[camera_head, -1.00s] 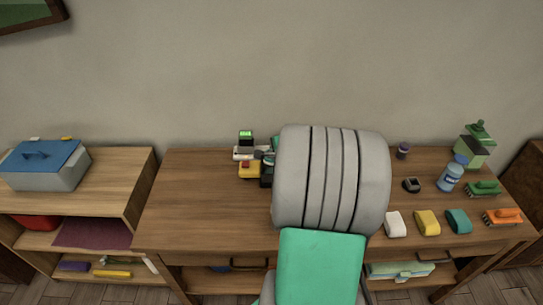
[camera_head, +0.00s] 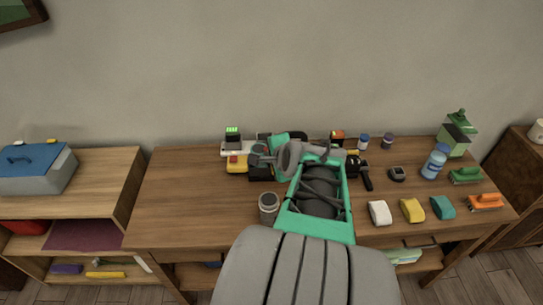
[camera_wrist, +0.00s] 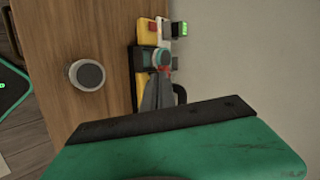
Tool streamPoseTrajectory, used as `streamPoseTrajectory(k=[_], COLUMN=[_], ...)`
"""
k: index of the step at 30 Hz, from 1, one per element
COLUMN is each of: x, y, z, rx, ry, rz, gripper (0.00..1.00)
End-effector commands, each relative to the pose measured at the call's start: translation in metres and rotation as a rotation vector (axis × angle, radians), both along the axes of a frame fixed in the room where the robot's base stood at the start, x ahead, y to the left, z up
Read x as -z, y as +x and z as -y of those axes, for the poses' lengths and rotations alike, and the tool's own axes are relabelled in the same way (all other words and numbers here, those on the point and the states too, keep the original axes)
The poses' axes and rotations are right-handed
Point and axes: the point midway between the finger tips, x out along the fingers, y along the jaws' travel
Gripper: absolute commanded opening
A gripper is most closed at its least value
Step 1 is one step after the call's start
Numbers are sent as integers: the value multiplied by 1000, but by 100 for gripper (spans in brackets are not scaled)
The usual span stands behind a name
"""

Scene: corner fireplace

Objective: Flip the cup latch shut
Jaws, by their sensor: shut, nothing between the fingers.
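A grey cup (camera_head: 268,208) with a dark rim stands upright on the wooden desk (camera_head: 185,205), just left of my green arm. In the wrist view the fingertips overlap a black device (camera_wrist: 142,62) with a round top. They are apart from the cup; whether they touch the device I cannot tell.
A yellow item (camera_head: 237,163) and a green-lit device (camera_head: 232,140) stand behind left of the cup. The desk's left part is clear.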

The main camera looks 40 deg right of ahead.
Motion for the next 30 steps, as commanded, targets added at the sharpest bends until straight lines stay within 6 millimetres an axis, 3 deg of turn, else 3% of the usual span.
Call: streamPoseTrajectory(k=[14, 16, 19, 21, 25, 27, 29, 30], x=[-9, -2, 27, 36, 30, 21, 8, -8], y=[-10, -18, -34, -40, -28, -16, -4, 4], z=[0, 8, 18, 41, 101, 127, 141, 146], rx=[12, 40, 90, 128, 132, 20, -148, -293], ry=[1, 30, 115, 158, 201, 163, 72, -23], rz=[-2, -20, -69, -88, -79, -104, -144, -177], gripper=[0, 0, 0, 0, 0, 0, 0, 0])
